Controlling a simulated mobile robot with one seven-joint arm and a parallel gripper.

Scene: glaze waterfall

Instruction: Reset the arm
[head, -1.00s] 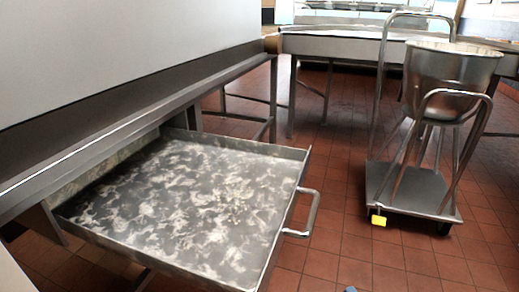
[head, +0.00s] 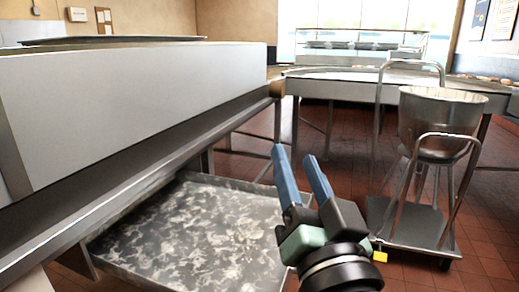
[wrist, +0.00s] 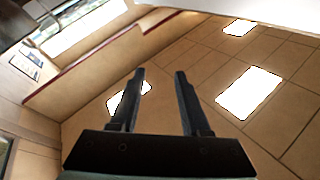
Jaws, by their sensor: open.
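My gripper (head: 296,172) is raised in front of the head camera, at the lower middle of the view. Its two blue fingers point up and stand apart, with nothing between them. In the wrist view my gripper (wrist: 159,75) also shows open and empty, pointing at the ceiling (wrist: 200,55) with its bright light panels.
A wheeled cart (head: 400,222) carrying a metal bowl (head: 440,115) stands at the right. A steel table (head: 340,80) is behind. Tiled floor (head: 490,230) is clear at the lower right.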

